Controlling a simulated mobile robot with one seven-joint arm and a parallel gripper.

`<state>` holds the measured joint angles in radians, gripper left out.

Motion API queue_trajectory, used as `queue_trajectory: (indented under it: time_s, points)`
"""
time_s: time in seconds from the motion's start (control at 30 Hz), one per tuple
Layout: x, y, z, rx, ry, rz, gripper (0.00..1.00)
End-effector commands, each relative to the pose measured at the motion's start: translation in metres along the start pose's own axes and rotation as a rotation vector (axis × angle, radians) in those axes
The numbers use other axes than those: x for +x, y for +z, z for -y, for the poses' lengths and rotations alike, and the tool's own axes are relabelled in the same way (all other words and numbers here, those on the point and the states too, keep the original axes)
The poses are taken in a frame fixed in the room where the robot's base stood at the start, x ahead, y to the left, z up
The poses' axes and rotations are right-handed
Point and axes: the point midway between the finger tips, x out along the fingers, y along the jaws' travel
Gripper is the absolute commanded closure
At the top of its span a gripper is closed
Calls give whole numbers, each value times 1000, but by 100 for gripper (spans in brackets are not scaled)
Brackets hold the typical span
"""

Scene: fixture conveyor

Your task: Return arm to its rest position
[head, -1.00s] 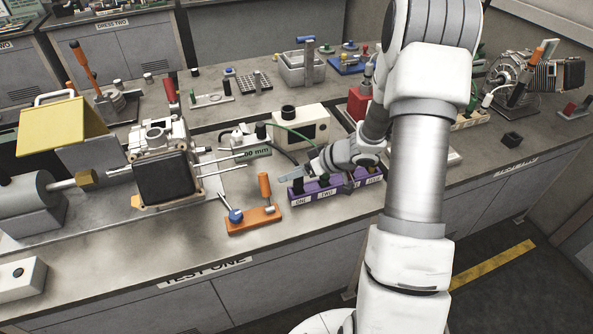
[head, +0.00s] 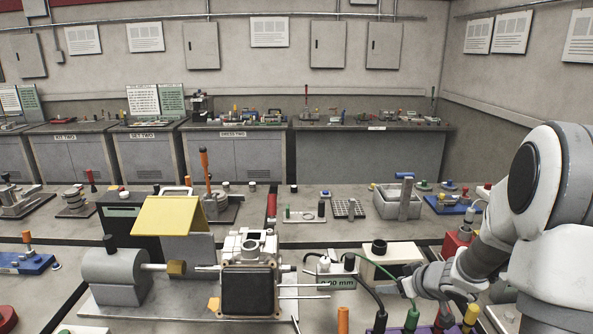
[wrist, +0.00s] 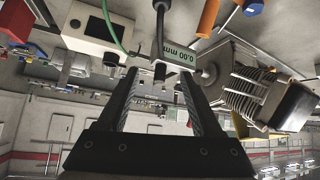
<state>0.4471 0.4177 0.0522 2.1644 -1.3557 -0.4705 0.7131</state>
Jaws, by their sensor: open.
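My arm comes in from the right side of the head view and reaches over the bench. My gripper (head: 407,286) is low at the right, near the dark and green upright posts at the picture's bottom edge. In the wrist view my gripper (wrist: 160,72) shows two dark fingers spread apart, with nothing between them. Behind the fingers in that view are a display reading 0.00 mm (wrist: 174,72) and a black cable (wrist: 160,30). I cannot tell whether the gripper touches anything in the head view.
A beige box (head: 393,262) with a black knob stands just behind the gripper. A finned motor-like unit (head: 250,285) and a yellow hood (head: 166,215) are to the left. A grey bin (head: 388,206) stands farther back. Benches and cabinets line the back wall.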

Motion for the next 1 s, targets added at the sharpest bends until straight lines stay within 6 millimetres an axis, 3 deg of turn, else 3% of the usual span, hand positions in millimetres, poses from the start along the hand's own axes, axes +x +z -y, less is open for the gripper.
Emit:
queue_trajectory:
  time_s: [0.03, 0.2, 0.47, 0.67, 0.8, 1.0]
  points:
    - [-14, -15, -4, -14, 66, -4, 33]
    - [-64, -43, -15, -9, 265, 16, 33]
    - [-146, -52, 2, 74, 451, 80, 33]
    - [-202, -34, 42, 172, 474, 150, 33]
    - [-234, -13, 82, 237, 425, 204, 33]
    - [-266, 20, 144, 296, 285, 273, 33]
